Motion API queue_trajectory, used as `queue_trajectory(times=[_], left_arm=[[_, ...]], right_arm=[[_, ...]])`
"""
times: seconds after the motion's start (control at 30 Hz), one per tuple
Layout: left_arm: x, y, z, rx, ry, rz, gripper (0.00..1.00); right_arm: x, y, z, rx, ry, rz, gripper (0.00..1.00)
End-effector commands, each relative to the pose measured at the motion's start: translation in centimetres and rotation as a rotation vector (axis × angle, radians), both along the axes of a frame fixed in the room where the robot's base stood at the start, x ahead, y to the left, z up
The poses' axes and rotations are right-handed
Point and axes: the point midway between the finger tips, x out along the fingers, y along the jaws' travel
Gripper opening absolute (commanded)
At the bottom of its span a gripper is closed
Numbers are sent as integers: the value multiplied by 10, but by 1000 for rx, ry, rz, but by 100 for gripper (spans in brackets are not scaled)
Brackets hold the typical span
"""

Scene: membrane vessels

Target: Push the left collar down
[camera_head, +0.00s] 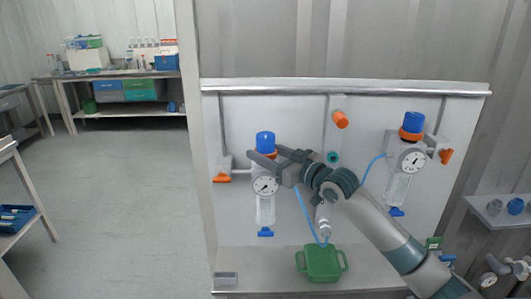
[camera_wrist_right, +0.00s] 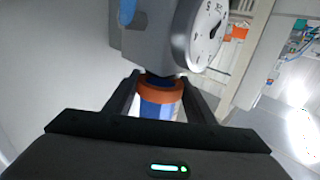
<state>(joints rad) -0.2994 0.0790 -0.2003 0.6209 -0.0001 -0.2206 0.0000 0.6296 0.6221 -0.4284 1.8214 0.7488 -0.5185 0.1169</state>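The left vessel (camera_head: 265,208) hangs on the white panel with a round gauge (camera_head: 265,185) and a blue cap (camera_head: 265,139). Its orange collar (camera_head: 270,152) sits just under the cap, partly hidden by my right gripper (camera_head: 262,158). In the right wrist view, the collar (camera_wrist_right: 160,87) lies between the two dark fingertips (camera_wrist_right: 160,80), with the blue cap (camera_wrist_right: 150,108) next to it. The fingers are apart, one on each side of the collar; whether they press on it is unclear. My left gripper is not in view.
A second vessel (camera_head: 397,186) with its own collar and gauge (camera_head: 413,160) hangs at the right. An orange fitting (camera_head: 341,120) is at the panel's middle. A green container (camera_head: 321,262) stands on the ledge below, near a blue tube. A small grey tray (camera_head: 226,279) is at left.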

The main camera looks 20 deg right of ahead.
Motion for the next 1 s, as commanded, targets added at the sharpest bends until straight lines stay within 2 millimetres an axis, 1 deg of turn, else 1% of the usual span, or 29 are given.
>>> queue_trajectory(times=[0.07,0.23,0.47,0.5,0.53,0.57,0.87,1.0], left_arm=[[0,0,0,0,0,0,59],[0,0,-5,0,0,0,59],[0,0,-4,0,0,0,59],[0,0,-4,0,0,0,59],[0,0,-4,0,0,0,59],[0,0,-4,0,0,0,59],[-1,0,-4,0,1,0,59],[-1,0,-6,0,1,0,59]], right_arm=[[0,0,-1,0,0,0,9],[0,0,-16,0,2,0,10],[0,0,-17,-1,5,0,9],[0,0,-17,-1,5,0,59],[0,0,-17,-1,5,0,66],[0,0,-17,-1,5,0,69],[0,0,-15,0,1,0,69],[-4,-3,-15,0,1,-1,69]])
